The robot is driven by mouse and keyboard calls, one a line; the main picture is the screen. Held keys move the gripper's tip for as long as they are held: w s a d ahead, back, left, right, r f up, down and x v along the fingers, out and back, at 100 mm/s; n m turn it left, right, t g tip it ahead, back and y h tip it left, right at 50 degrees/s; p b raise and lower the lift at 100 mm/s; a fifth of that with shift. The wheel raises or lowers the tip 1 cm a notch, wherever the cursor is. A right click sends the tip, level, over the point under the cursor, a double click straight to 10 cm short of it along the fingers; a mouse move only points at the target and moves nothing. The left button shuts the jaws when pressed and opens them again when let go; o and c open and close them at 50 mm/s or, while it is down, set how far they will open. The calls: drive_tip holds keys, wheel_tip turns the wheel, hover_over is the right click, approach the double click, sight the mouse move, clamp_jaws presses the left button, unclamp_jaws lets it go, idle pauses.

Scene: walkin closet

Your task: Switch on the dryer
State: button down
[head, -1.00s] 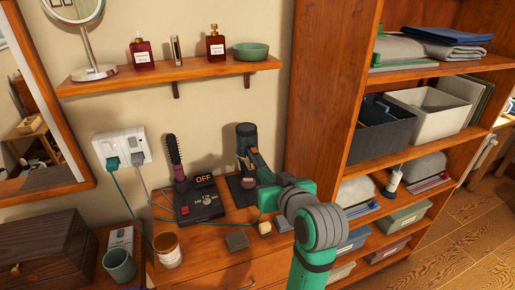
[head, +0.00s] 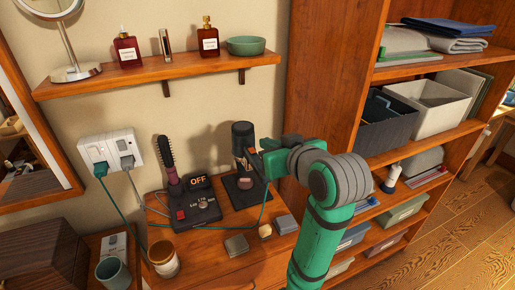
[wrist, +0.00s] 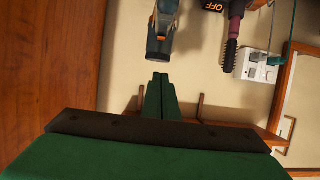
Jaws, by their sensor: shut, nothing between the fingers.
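A dark dryer (head: 243,140) stands upright on a small black stand on the wooden counter. Its rounded end also shows in the wrist view (wrist: 163,30), with a teal part. To its left is a black base (head: 197,208) with a red switch (head: 181,214), a dial and a display reading OFF (head: 198,181). A round brush (head: 168,160) stands in that base. My gripper (wrist: 159,78) is shut and empty, its green fingertips just short of the dryer in the wrist view.
A wooden shelf (head: 160,76) with bottles and a green bowl hangs above. Wall sockets (head: 110,150) with plugged cords are at left. A shelving unit (head: 330,110) rises close at right.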

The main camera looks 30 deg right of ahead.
hover_over(257, 159)
drive_tip(key=f, duration=0.3)
drive_tip(key=shift+w+f, duration=0.25)
drive_tip(key=shift+f, duration=0.05)
wheel_tip(257, 159, down, 2)
drive_tip(key=shift+s+f, duration=0.1)
drive_tip(key=shift+s, duration=0.05)
drive_tip(key=shift+s+f, duration=0.1)
drive_tip(key=shift+f, duration=0.7)
